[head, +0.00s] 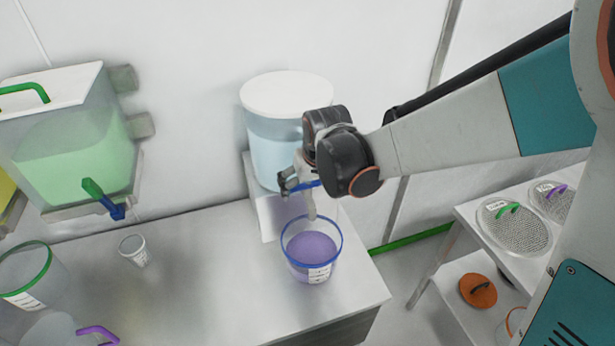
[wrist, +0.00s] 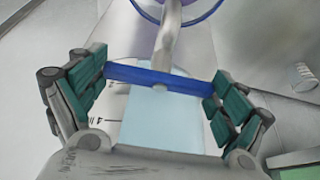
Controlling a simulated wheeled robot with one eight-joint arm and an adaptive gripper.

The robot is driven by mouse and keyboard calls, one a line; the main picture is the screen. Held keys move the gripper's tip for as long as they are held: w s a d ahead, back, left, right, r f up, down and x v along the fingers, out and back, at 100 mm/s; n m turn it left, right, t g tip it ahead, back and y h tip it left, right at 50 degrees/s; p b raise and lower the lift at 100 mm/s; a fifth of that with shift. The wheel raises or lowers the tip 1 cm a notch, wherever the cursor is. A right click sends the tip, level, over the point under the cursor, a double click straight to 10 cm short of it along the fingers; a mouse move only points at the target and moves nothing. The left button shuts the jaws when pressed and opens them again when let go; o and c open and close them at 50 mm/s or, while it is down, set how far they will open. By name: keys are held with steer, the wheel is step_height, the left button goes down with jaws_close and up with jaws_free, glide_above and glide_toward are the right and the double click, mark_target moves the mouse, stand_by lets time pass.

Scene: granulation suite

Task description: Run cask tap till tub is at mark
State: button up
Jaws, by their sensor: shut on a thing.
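The cask (head: 272,135) is a clear drum with a white lid and pale blue liquid, raised on a white stand. Its tap has a grey spout (wrist: 166,42) and a blue handle (wrist: 150,77). My gripper (head: 298,183) is at the tap, its teal-padded fingers (wrist: 158,82) shut on the ends of the handle, which lies crosswise. The tub (head: 312,271) is clear with a blue rim and stands below the spout, with purple contents partway up and a white label. I cannot make out a mark or tell whether liquid is running.
A green-filled tank (head: 75,150) with its own tap hangs at the left. A small clear cup (head: 134,250) and a green-rimmed tub (head: 28,275) stand on the bench (head: 205,290). A rack (head: 480,224) with mesh discs is at the right.

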stand_by(0.3)
steer(key=o, duration=0.8)
